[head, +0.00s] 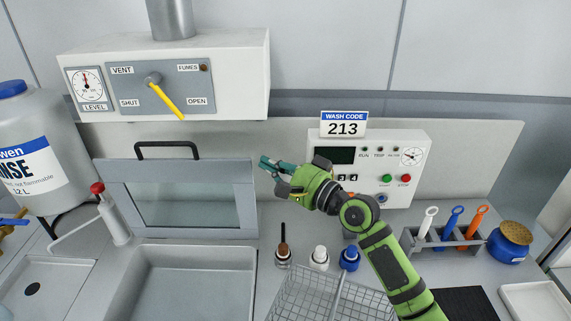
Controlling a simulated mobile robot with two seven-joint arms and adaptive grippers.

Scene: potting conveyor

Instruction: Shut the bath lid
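The bath lid (118,204) is a grey frame with a glass pane and a black bar handle (167,145) along its top edge. It stands raised, leaning back, behind an open grey basin (252,262). My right gripper (266,166), green with teal fingers, is just right of the lid's upper right corner. It appears apart from the lid, with nothing visible in it. Its fingers are seen at an angle that hides whether they are apart. My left gripper is not in view.
A vent box with a yellow lever (167,102) hangs above the lid. A red-topped dispenser (111,215) stands left of it. A wire basket (300,292), small bottles (319,258) and a control box (405,190) are on the right.

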